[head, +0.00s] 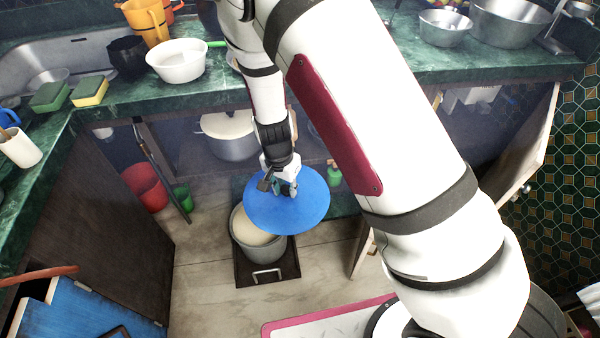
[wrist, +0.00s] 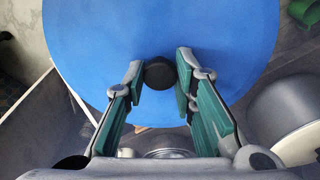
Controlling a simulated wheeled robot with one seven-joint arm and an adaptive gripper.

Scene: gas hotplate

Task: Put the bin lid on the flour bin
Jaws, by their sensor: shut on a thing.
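The bin lid (head: 300,218) is a flat blue disc with a dark round knob (wrist: 160,73) at its middle. My gripper (head: 285,188) is shut on the knob and holds the lid level. In the wrist view my gripper (wrist: 158,74) has one finger on each side of the knob, and the lid (wrist: 215,30) fills the upper middle. The flour bin (head: 250,256) is a grey round bin with pale flour inside, standing on a dark pull-out tray. The lid appears above it, off to the right, and hides part of its opening. The left part of the opening shows.
The dark tray (head: 285,275) has a metal handle at its front. A large pot (head: 230,140) stands in the cabinet behind. A red bucket (head: 146,186) and a green cup (head: 182,198) stand to the left. A green bottle (head: 334,174) is just behind the lid's right side.

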